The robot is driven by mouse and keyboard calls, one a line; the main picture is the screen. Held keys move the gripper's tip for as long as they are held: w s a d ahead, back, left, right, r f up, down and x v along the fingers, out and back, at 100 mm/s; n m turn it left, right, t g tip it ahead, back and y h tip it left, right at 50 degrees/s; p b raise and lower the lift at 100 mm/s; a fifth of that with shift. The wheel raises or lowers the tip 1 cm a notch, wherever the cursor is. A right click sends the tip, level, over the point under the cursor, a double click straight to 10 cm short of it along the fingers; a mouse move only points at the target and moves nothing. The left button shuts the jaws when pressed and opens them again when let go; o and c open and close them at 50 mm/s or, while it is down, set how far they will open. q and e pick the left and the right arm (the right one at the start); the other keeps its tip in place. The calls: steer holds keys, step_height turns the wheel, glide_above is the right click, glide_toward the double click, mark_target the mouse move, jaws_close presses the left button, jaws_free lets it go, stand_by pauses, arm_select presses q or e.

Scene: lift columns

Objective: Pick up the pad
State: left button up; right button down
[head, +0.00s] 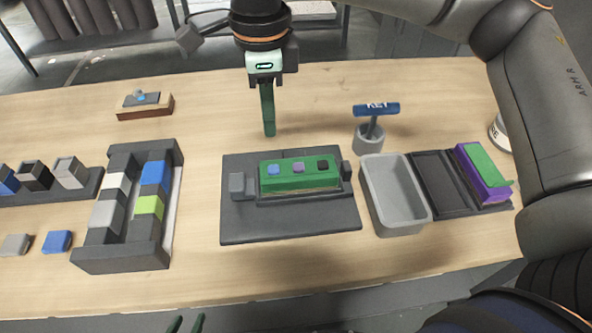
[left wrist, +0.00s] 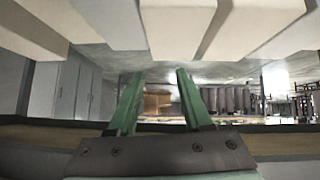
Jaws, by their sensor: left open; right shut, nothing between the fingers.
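No item is clearly marked as the pad. A small dark flat piece with a blue spot (head: 141,98) lies on a wooden block (head: 146,113) at the back left. A green block with three coloured squares (head: 299,182) sits in a dark fixture (head: 240,222) at the centre. A purple and green block (head: 483,172) lies at the right. My right gripper (head: 269,133) points down, shut and empty, behind the green block. My left gripper (head: 187,324) is open and empty at the bottom edge; its green fingers stand apart in the left wrist view (left wrist: 158,82).
A grey bin (head: 424,214) and a dark open tray (head: 437,183) stand right of the fixture. A blue KEY-labelled handle (head: 377,109) stands in a grey holder (head: 369,139). A dark rack of coloured blocks (head: 122,264) is at left. The table's back middle is clear.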

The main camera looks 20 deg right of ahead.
mark_target(298, 166)
arm_select(q)
steer(key=shift+s, duration=0.1)
stand_by(0.3)
